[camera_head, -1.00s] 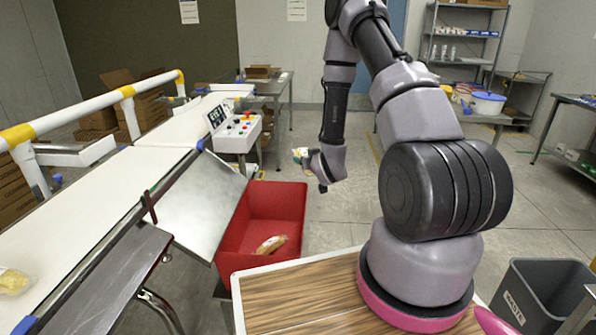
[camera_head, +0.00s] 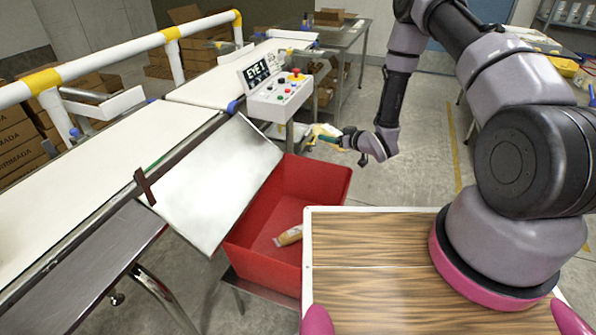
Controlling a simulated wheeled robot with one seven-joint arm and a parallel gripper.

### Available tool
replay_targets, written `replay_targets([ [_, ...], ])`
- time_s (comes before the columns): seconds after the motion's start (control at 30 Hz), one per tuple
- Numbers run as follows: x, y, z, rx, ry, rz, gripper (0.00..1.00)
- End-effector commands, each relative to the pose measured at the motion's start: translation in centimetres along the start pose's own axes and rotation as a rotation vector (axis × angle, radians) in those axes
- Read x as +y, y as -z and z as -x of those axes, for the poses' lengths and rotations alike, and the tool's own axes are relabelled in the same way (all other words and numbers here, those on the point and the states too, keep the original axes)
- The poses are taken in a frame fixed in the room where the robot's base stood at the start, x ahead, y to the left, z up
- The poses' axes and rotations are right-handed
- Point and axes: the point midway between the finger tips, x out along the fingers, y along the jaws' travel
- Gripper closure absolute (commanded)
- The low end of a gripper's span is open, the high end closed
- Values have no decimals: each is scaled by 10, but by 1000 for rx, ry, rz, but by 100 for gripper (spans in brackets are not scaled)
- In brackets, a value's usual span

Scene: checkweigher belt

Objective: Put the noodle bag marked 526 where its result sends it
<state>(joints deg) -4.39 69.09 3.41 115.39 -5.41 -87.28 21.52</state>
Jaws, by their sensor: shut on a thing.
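My gripper (camera_head: 340,138) is shut on a small noodle bag (camera_head: 320,132), pale with green and yellow parts. It holds the bag in the air, beyond the far right part of the red bin and to the right of the control box. The mark on the bag is too small to read. The control box (camera_head: 280,97) beside the belt has a dark display (camera_head: 257,71) that seems to read "EYE 1". The red bin (camera_head: 335,183) stands below a sloping metal chute (camera_head: 215,185) and holds one tan bag (camera_head: 289,235).
The white belt (camera_head: 95,165) runs along the left, with a white and yellow rail (camera_head: 120,51) above it. A dark metal side table (camera_head: 95,262) stands at the lower left. My wood-topped deck lies at the lower right. Floor is clear behind the bin.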

Motion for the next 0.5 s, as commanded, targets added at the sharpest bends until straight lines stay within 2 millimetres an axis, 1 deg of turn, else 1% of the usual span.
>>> replay_targets([
  [0.03, -20, -13, -12, -3, 72, 26, 100],
  [0.1, -46, -29, -25, -6, 168, 63, 100],
  [0.23, -88, -58, -40, -15, 326, 125, 100],
  [0.33, -112, -77, -45, -21, 420, 163, 100],
  [0.4, -124, -87, -46, -25, 465, 182, 100],
  [0.5, -134, -95, -47, -28, 508, 201, 100],
])
